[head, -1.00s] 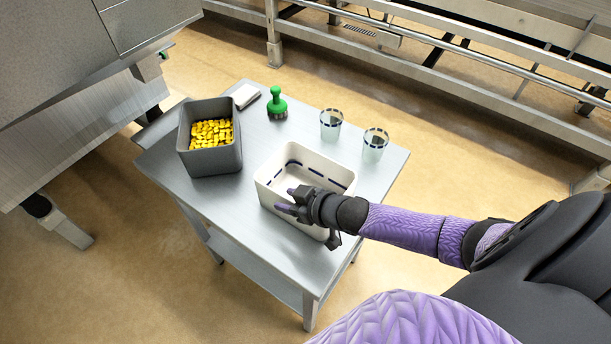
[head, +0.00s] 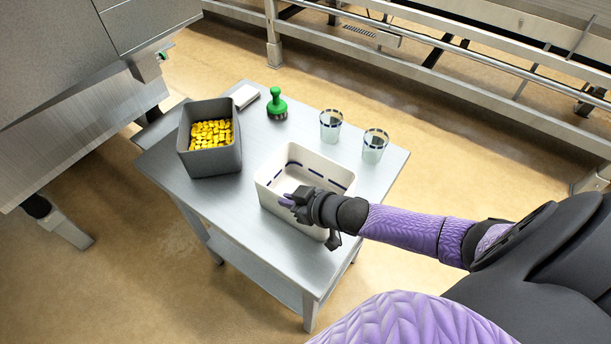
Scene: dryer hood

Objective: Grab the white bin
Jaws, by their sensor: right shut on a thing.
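The white bin (head: 283,163) stands on the metal table near its front right edge. It is open at the top, with a dark dashed line around its inside, and looks empty. My right gripper (head: 288,201) is at the bin's near rim and is shut on that wall. The gripper and wrist hide part of the near rim and the near right corner. My left gripper is not in the head view.
A grey bin (head: 183,140) with yellow pieces stands at the table's left. A green brush (head: 277,104), a white pad (head: 244,95) and two clear cups (head: 331,125) (head: 375,146) stand behind. The table's front left (head: 215,205) is bare.

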